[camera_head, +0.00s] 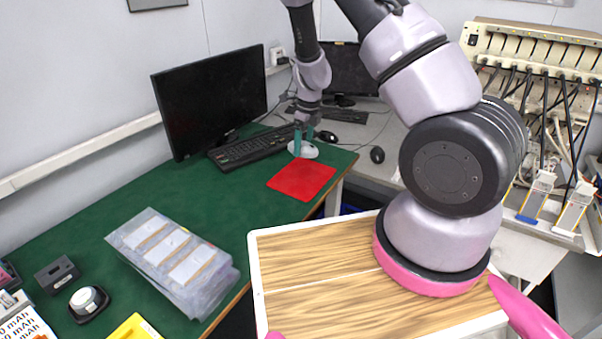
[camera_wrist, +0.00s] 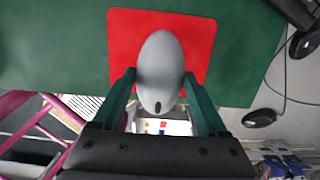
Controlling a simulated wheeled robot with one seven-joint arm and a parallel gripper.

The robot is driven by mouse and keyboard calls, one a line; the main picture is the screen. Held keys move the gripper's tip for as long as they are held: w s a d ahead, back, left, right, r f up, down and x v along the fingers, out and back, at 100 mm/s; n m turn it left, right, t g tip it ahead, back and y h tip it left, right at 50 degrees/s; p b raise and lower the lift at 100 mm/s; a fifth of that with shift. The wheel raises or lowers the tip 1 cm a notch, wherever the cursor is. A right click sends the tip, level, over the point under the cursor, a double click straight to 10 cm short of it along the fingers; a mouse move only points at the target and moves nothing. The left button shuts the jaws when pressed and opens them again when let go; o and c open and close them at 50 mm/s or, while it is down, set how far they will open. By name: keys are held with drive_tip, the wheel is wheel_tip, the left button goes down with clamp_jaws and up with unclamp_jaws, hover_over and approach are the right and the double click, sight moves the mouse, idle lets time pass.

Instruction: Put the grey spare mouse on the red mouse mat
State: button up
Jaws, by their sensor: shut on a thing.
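The grey spare mouse (camera_wrist: 160,65) is held between the two teal fingers of my gripper (camera_wrist: 158,85). In the head view the mouse (camera_head: 306,152) shows below the fingertips of my gripper (camera_head: 303,143), just past the far edge of the red mouse mat (camera_head: 302,180). In the wrist view the mouse lies across the red mat (camera_wrist: 195,45), with the mat showing on both sides of it. How high the mouse is above the mat I cannot tell. The mat lies flat and empty near the green table's right edge.
A black keyboard (camera_head: 252,148) and monitor (camera_head: 210,100) stand left of my gripper on the green table (camera_head: 130,205). A black mouse (camera_head: 377,155) lies on the grey desk to the right. A tray of pouch cells (camera_head: 172,255) is at the front left.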

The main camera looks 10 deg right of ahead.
sight(302, 176)
wheel_tip(302, 176, down, 10)
drive_tip(key=shift+r, duration=0.15)
idle(0.3)
drive_tip(key=o, duration=1.3)
